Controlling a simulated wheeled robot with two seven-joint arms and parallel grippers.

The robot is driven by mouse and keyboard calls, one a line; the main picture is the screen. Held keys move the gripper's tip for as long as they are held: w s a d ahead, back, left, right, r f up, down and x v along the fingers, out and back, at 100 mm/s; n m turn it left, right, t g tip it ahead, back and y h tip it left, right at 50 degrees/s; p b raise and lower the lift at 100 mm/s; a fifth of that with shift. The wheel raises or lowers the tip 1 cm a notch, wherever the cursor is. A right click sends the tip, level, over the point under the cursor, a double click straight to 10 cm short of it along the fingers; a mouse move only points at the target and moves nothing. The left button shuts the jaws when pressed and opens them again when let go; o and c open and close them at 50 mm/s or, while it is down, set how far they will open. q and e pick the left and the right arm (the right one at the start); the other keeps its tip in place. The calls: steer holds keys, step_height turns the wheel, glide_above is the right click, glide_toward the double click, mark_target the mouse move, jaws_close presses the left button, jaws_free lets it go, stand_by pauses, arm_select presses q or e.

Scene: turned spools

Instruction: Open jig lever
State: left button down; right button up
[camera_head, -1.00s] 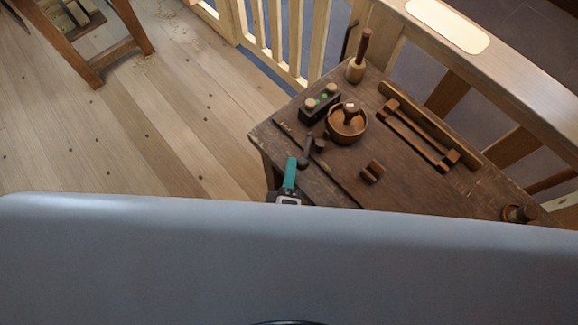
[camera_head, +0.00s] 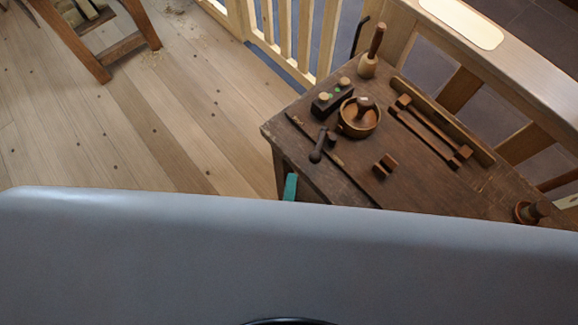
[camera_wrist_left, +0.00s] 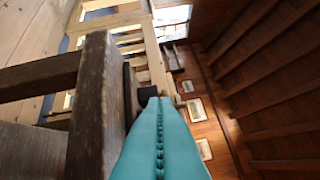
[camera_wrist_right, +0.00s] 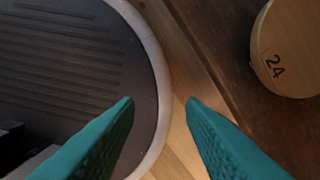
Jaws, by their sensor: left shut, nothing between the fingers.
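A dark lever with a rounded end (camera_head: 318,149), which looks like the jig lever, lies near the left edge of the worktable (camera_head: 430,185). My left gripper (camera_head: 290,187) is low beside that edge in the head view, apart from the lever and partly hidden by my grey body. In the left wrist view its teal fingers (camera_wrist_left: 158,105) are shut and empty, beside dark worn wood (camera_wrist_left: 95,105). A small dark piece (camera_wrist_left: 147,95) shows near the tips. My right gripper (camera_wrist_right: 160,104) is open and empty, seen only in its wrist view.
A round bowl (camera_head: 359,117), a block with pegs (camera_head: 332,97), a mallet (camera_head: 372,52), a barred fixture (camera_head: 432,130) and a small notched block (camera_head: 385,166) occupy the table. A wooden disc marked 24 (camera_wrist_right: 290,48) is right of my right gripper.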

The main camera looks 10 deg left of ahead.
arm_select(q)
steer(key=s, duration=0.3)
steer(key=shift+s+d, duration=0.15)
steer(key=shift+f, duration=0.1)
